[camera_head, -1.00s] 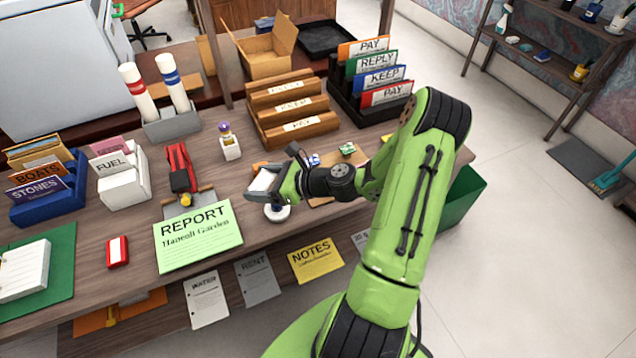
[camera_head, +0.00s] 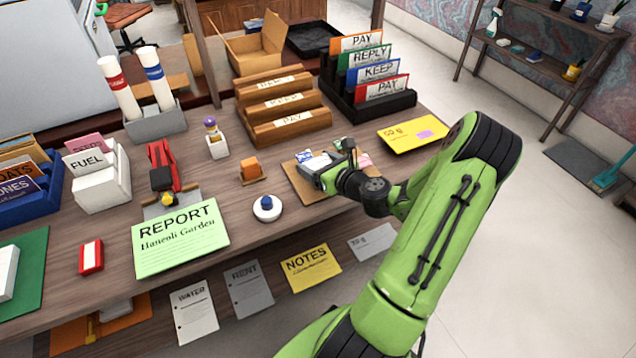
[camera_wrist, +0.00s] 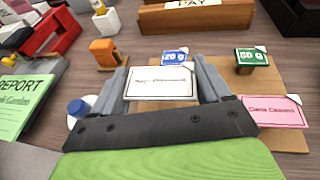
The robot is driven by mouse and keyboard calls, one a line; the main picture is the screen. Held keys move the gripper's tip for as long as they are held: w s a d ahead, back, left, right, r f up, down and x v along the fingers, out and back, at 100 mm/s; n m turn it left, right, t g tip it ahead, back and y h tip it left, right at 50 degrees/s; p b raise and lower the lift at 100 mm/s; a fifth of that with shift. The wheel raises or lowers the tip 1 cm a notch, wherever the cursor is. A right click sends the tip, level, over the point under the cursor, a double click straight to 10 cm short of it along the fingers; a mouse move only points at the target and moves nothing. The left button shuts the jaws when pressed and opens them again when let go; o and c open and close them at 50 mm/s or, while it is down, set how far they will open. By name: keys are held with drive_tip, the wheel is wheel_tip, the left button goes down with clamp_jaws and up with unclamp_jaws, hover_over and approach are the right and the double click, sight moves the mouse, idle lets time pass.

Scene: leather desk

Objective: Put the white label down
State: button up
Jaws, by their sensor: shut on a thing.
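The white label (camera_wrist: 160,83), with a line of small print, is between the two grey fingers of my gripper (camera_wrist: 163,84) in the wrist view. My gripper is shut on it; it also shows over the desk in the head view (camera_head: 328,168). A brown board (camera_head: 299,184) lies under the gripper. On the board are a blue 20 g piece (camera_wrist: 175,57), a green 50 g piece (camera_wrist: 251,56) and a pink label (camera_wrist: 274,112) right of the gripper. I cannot tell whether the white label touches the board.
An orange block (camera_head: 250,168) and a round white thing with a blue knob (camera_head: 267,208) stand left of the board. A wooden stepped rack (camera_head: 290,118) is behind. A yellow envelope (camera_head: 412,134) lies to the right. The green report (camera_head: 180,238) lies front left.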

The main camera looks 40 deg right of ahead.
wheel_tip(320, 180, down, 5)
drive_tip(key=shift+f+b, duration=0.1)
drive_tip(key=shift+b, duration=0.55)
drive_tip(key=shift+f, duration=0.15)
drive_tip(key=o, duration=1)
drive_tip(key=shift+c, duration=0.2)
drive_tip(key=shift+b, duration=0.35)
